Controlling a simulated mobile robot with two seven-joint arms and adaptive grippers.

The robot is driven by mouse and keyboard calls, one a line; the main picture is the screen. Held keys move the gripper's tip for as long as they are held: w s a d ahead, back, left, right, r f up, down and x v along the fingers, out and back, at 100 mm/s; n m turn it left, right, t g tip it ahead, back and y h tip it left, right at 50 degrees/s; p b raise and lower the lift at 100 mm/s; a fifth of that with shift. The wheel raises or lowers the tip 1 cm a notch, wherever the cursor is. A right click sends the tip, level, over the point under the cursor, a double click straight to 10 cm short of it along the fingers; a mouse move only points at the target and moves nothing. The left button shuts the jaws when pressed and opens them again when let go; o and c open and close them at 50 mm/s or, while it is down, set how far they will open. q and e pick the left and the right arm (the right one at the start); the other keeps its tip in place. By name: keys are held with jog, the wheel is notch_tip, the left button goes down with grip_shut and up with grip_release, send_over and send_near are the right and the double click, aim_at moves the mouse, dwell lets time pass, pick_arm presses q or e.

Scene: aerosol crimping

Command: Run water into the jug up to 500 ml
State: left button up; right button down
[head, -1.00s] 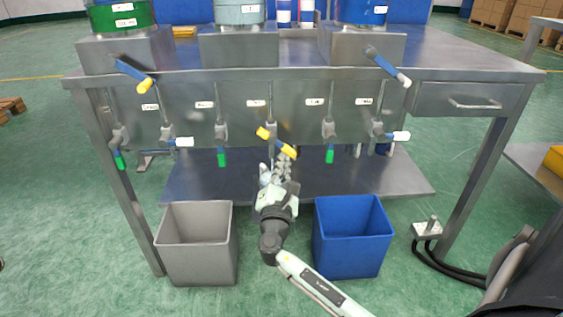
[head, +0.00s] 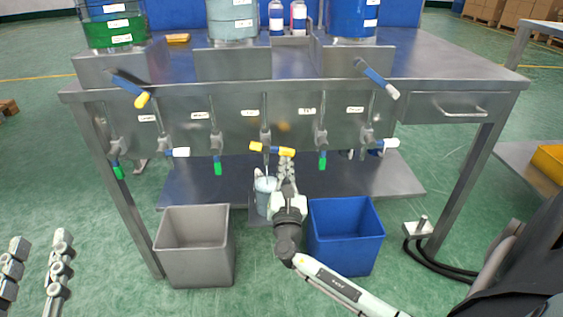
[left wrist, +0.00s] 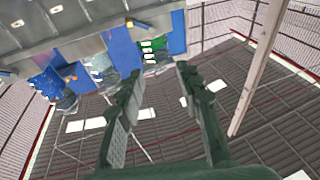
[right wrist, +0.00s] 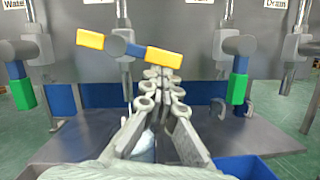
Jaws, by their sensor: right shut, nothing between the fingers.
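The yellow-ended tap handle (head: 272,149) in the middle of the bench front lies nearly level, and it shows close up in the right wrist view (right wrist: 129,48). The pale translucent jug (head: 265,196) stands below this tap, partly hidden by my right gripper. A thin pale streak, seemingly water, runs from the tap to the jug. The jug's marks and level cannot be read. My right gripper (head: 286,170) (right wrist: 163,80) is shut and empty, just below the handle's right end and beside the jug. My left gripper (head: 35,265) (left wrist: 158,78) is open and empty at bottom left, far from the jug.
A grey bin (head: 195,250) and a blue bin (head: 345,240) stand in front of the lower shelf (head: 390,180), either side of my right arm. Green-handled taps (head: 218,166) (head: 322,160) hang on both sides. The floor at left is open.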

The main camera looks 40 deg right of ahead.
pick_arm(q)
jog(key=a+f+g+y+p, duration=0.2)
jog(key=a+f+g+y, duration=0.2)
jog(key=f, duration=0.9)
jog(key=shift+s+a+g, duration=0.15)
jog(key=shift+a+g, duration=1.05)
jog(key=shift+a, duration=0.15)
pick_arm(e)
jog(key=shift+s+d+r+n+t+y, duration=0.1)
jog(key=shift+r+n+t+y, duration=0.1)
jog(key=shift+n, duration=0.4)
jog(key=shift+s+d+r+n+t+y, duration=0.15)
jog(key=shift+r+n+y, duration=0.1)
jog(key=shift+n, duration=0.35)
jog(key=shift+w+d+r+n+t+y, duration=0.1)
jog(key=shift+r+n+y, duration=0.1)
jog(key=shift+n, duration=0.4)
jog(key=shift+f, duration=0.1)
